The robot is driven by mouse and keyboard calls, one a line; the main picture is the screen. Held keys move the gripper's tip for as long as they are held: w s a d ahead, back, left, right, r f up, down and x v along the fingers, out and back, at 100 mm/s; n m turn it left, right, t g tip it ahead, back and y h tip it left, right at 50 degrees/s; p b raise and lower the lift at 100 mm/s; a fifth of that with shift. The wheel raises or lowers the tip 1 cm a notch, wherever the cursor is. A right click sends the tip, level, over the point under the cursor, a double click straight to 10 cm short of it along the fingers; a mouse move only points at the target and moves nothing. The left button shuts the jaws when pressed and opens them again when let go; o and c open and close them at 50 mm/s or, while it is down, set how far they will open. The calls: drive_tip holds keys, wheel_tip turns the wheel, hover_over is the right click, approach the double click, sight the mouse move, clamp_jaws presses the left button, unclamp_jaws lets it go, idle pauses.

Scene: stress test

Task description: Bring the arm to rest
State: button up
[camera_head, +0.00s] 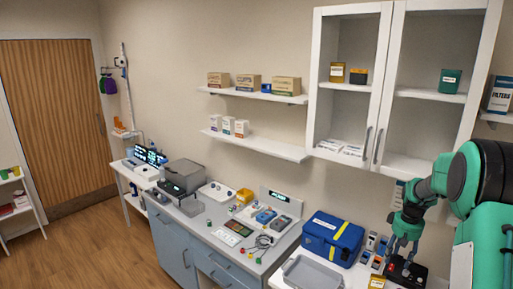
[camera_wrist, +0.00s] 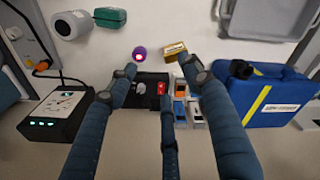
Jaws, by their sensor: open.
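My gripper (camera_head: 403,245) hangs at the lower right of the head view, pointing down over the counter by a black box with a red switch (camera_head: 412,271). In the wrist view my gripper's (camera_wrist: 160,72) dark blue fingers are spread apart with nothing held between them. The black box (camera_wrist: 150,92) shows between and beyond the fingers, partly hidden by them. I cannot tell whether a fingertip touches it. My green and black arm reaches in from the right edge of the head view.
A blue case (camera_head: 330,240) with a yellow stripe stands left of my gripper, with small boxes (camera_wrist: 188,108) between. A grey tray (camera_head: 312,274) lies in front. A yellow box (camera_wrist: 175,49) and purple round item (camera_wrist: 139,54) lie close. The white cabinet (camera_head: 385,85) hangs above.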

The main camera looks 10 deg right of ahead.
drive_tip(key=s+a+r+t+b, duration=0.1)
drive_tip(key=s+a+r, duration=0.5)
drive_tip(key=a+r, duration=0.5)
drive_tip(key=s+a+r+t+b, duration=0.1)
drive_tip(key=s+a+r, duration=0.6)
drive_tip(key=a, duration=0.7)
drive_tip(key=s+a+r+t+b, duration=0.1)
drive_tip(key=s+a, duration=0.6)
drive_tip(key=s, duration=0.4)
drive_tip(key=s+a+t, duration=0.2)
drive_tip(key=s+a, duration=0.6)
drive_tip(key=s, duration=0.3)
drive_tip(key=shift+a+r+b, duration=0.15)
drive_tip(key=shift+r+b, duration=0.2)
drive_tip(key=shift+b, duration=0.05)
